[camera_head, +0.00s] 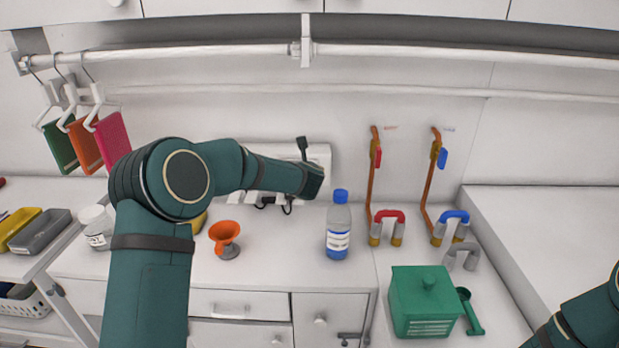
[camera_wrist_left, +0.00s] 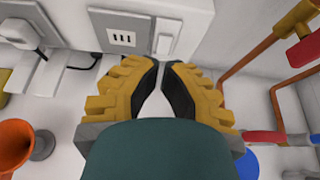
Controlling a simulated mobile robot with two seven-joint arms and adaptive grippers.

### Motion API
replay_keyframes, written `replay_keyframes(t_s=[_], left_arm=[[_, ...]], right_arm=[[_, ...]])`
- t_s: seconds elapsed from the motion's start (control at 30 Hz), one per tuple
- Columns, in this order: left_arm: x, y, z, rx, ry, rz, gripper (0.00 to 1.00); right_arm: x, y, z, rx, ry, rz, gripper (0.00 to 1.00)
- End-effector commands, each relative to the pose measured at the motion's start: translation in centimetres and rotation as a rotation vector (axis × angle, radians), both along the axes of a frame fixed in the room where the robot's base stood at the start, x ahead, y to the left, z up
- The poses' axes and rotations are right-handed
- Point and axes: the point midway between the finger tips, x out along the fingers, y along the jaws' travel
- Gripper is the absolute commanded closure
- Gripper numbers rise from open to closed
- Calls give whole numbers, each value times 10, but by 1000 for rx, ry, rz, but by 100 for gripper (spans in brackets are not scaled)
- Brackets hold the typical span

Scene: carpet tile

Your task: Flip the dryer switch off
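A white wall panel (camera_head: 318,155) is partly hidden behind my left arm in the head view. In the left wrist view, the panel (camera_wrist_left: 190,12) carries a slotted outlet (camera_wrist_left: 122,38) and a white rocker switch (camera_wrist_left: 167,36) to its right. Which way the rocker is tipped is hard to tell. My left gripper (camera_wrist_left: 160,63) has its yellow fingers with black pads shut at the tips, with nothing visible between them. The tips show just below the switch; whether they touch it cannot be told. Only part of my right arm shows at the lower right; its gripper is out of view.
Plugs with cables (camera_wrist_left: 45,60) sit left of the switch. An orange funnel (camera_head: 225,235) and a blue-capped bottle (camera_head: 339,230) stand on the counter near my left arm. Copper pipes with a red valve (camera_head: 376,153) and a blue valve (camera_head: 441,157) rise to the right. A green box (camera_head: 420,300) stands in front.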

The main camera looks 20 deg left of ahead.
Motion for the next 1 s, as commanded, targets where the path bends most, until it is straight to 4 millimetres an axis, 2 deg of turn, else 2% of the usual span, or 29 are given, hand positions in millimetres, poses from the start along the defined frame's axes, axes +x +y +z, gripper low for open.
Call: replay_keyframes(t_s=[0.2, 0.4, 1.0], left_arm=[[-30, -7, 24, 0, -1, 1, 100], [-43, -11, 34, 1, 1, 2, 100], [-45, -12, 36, 1, 1, 2, 100]], right_arm=[[0, 0, -5, -1, 0, 0, 53], [0, 0, -6, -1, 0, 0, 53], [0, 0, -6, -1, 0, 1, 53]])
